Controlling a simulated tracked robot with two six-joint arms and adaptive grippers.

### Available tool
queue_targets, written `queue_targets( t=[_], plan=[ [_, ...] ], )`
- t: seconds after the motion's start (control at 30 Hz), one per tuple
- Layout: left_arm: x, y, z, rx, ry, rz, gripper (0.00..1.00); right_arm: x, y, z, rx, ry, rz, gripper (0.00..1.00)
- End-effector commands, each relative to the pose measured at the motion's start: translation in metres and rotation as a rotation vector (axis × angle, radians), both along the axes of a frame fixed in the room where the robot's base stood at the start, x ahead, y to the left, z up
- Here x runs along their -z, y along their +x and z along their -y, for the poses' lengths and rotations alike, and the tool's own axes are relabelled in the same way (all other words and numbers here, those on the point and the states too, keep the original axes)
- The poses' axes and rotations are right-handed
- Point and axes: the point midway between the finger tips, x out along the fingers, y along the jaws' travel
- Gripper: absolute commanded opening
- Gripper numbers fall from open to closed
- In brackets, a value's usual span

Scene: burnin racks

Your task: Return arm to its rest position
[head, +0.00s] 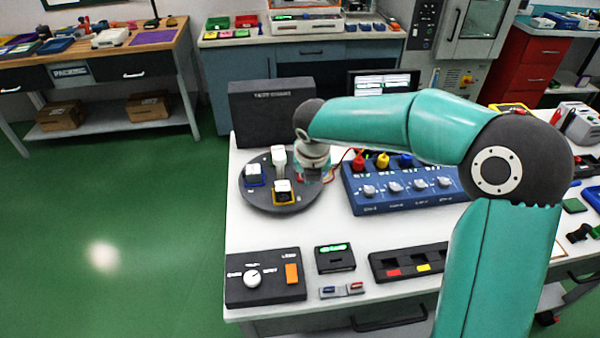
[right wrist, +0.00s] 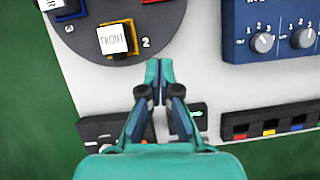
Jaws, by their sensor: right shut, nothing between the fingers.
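My right arm reaches in from the right over the white workbench (head: 240,215) in the head view. Its wrist is above the right edge of the round dark turntable (head: 256,201), and the fingers are mostly hidden there. In the right wrist view my right gripper (right wrist: 159,75) is shut and empty, above bare bench beside the turntable (right wrist: 90,40). On the turntable stand white blocks in coloured holders, one in a yellow holder (head: 283,190) and one in a blue holder (head: 253,173). My left gripper is not in view.
A blue knob panel (head: 405,200) with coloured plugs stands right of the turntable. A dark box with a dial (head: 262,278), a small green display unit (head: 335,258) and a slotted tray (head: 410,262) lie along the front. A black box (head: 270,110) stands behind.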

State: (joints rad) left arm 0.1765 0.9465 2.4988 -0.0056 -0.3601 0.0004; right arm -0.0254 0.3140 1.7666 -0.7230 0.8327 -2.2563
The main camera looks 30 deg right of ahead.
Motion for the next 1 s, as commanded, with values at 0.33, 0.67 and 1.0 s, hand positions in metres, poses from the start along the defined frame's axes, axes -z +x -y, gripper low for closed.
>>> queue_targets(
  t=[0.33,0.67,1.0],
  plan=[
    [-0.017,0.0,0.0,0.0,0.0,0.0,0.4,-0.023,-0.002,-0.001,0.0,0.0,0.001,0.0],
    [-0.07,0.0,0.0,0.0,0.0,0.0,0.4,-0.075,-0.001,-0.001,-0.002,0.0,0.0,0.0],
    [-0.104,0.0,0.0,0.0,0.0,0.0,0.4,-0.109,-0.001,-0.002,-0.002,0.0,0.0,0.0]
  ],
)
